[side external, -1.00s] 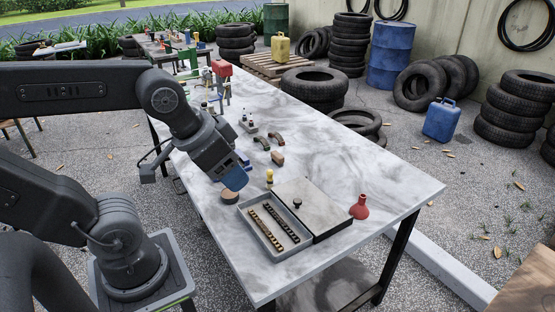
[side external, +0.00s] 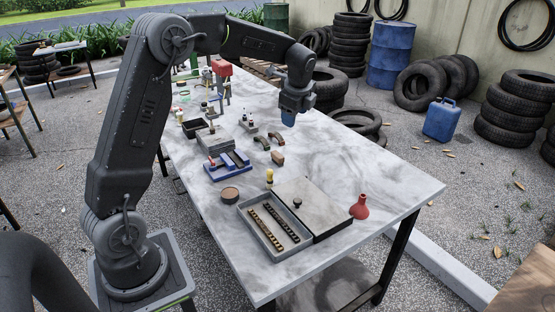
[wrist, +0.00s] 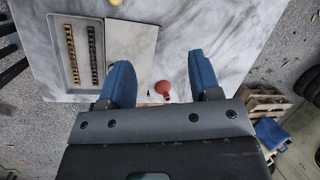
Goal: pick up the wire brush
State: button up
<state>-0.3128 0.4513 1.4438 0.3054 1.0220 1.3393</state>
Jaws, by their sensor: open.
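My gripper (side external: 288,118) is open and empty, held above the far long edge of the marble-topped table (side external: 375,165). Its two blue fingers stand wide apart in the wrist view (wrist: 161,80). I cannot surely pick out the wire brush. A small brown block (side external: 278,158) lies on the table below my gripper and a little toward the camera, beside two dark curved pieces (side external: 262,143) and (side external: 277,138). These are too small to identify. The block and curved pieces are not visible in the wrist view.
A grey tray with two strips (side external: 260,234) and its lid (side external: 310,201) lie at the near end, by a red bulb (side external: 360,207). A round brown piece (side external: 230,194), blue rack (side external: 231,170) and red-topped stand (side external: 222,75) line the left side.

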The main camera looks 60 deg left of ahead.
jog(key=w+a+f+m+g, duration=0.2)
jog(key=w+a+f+m, duration=0.25)
jog(key=a+f, duration=0.6)
send_over(278, 154)
jog(key=d, duration=0.2)
jog(key=shift+y, duration=0.4)
jog(key=f, duration=0.7)
jog(key=shift+d+f, duration=0.2)
jog(key=shift+x, duration=3.15)
jog(key=c, duration=1)
